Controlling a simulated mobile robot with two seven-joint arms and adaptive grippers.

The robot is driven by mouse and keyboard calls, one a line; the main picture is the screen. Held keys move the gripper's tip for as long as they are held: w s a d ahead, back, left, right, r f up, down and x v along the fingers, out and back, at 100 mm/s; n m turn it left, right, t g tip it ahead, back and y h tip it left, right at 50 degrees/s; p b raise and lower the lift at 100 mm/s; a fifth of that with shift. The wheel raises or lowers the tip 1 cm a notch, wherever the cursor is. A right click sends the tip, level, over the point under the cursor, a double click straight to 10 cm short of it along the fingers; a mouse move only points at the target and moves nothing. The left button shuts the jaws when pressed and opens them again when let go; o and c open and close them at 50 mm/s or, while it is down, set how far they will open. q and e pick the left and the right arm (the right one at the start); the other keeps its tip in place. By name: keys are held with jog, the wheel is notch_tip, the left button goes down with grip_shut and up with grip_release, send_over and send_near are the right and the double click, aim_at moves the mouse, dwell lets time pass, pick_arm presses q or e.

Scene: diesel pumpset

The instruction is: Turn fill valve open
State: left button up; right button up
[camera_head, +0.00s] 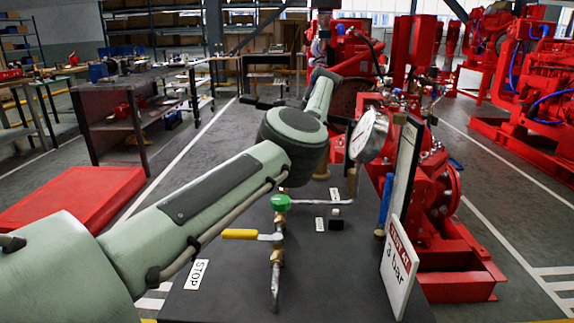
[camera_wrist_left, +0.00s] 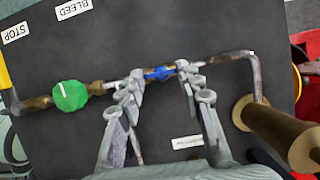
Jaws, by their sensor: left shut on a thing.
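A small blue valve handle (camera_wrist_left: 160,73) sits on a thin metal pipe in the left wrist view. My left gripper (camera_wrist_left: 159,81) has its two grey fingers on either side of this handle and is shut on it. The fingers hide part of the handle and pipe. A small white label (camera_wrist_left: 187,141) lies below the pipe, too small to read, so I cannot confirm that this is the fill valve. In the head view my left arm reaches over the dark bench, and its gripper is hidden behind the arm. My right gripper is in neither view.
A green knob (camera_head: 281,202) and a yellow lever (camera_head: 240,234) stand on the bench's pipework. A brass cylinder (camera_wrist_left: 272,128) stands close right of the gripper.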

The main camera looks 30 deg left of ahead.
pick_arm(q)
jog(key=shift+n, duration=0.3)
dwell(0.4)
jog(key=o, duration=1.2)
jog(key=shift+c, duration=0.2)
jog(key=shift+a, duration=0.1)
